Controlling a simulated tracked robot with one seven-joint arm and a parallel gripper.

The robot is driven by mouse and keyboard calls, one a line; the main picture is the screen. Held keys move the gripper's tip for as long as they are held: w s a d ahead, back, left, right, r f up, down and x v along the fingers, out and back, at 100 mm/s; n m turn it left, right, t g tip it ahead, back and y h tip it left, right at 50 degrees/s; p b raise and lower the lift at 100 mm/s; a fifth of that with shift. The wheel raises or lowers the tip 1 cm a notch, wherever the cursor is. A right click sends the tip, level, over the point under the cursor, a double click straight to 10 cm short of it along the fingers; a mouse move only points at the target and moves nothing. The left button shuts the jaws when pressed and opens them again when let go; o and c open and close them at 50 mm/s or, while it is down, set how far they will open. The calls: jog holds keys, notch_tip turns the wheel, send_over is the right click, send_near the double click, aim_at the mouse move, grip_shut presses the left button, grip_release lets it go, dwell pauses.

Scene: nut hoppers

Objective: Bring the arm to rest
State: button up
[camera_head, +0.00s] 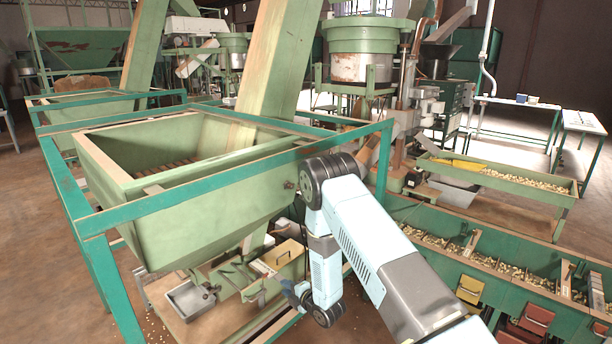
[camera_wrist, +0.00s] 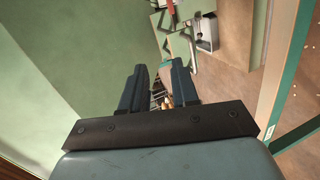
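My gripper (camera_wrist: 160,72) shows from behind in the wrist view, with its two dark fingers apart. Nothing is clearly held in the gap, where a small wire-like shape and an orange spot show. In the head view my pale blue arm rises from the bottom right, bends at a dark elbow and hangs down. My gripper (camera_head: 291,290) is at its lower end, small and partly hidden, low beside the hopper frame. The large green hopper (camera_head: 190,220) stands just left of the arm.
A teal frame (camera_head: 240,160) surrounds the hopper, close to my elbow. Green nut bins (camera_head: 500,262) run along the right. Open floor (camera_head: 40,260) shows at the left.

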jog(key=w+d+r+m+h, duration=0.2)
jog(key=w+d+r+m, duration=0.15)
jog(key=r, duration=0.55)
jog(key=w+d+r+m+h, duration=0.2)
jog(key=d+r, duration=0.2)
jog(key=r, duration=0.6)
jog(key=s+d+r+m+h, duration=0.25)
jog(key=d+r, duration=0.25)
jog(key=r, duration=0.4)
jog(key=s+d+r+m+h, duration=0.1)
jog(key=s+d+r+m, duration=0.25)
jog(key=d+r, duration=0.4)
jog(key=s+d+r+m+g+h, duration=0.1)
jog(key=s+d+r+m, duration=0.3)
jog(key=s, duration=0.5)
jog(key=s+d+r+m+g+h, duration=0.1)
jog(key=s+d+r+m, duration=0.15)
jog(key=s+r, duration=0.55)
jog(key=s+d+r+m+g+h, duration=0.1)
jog(key=s+d+r+m+g, duration=0.2)
jog(key=s, duration=0.6)
jog(key=s+r+m, duration=0.2)
jog(key=s+m, duration=0.2)
jog(key=s, duration=0.8)
jog(key=shift+d+m, duration=0.3)
jog(key=shift+d, duration=0.15)
jog(key=shift+s+y, duration=0.1)
jog(key=shift+y, duration=0.15)
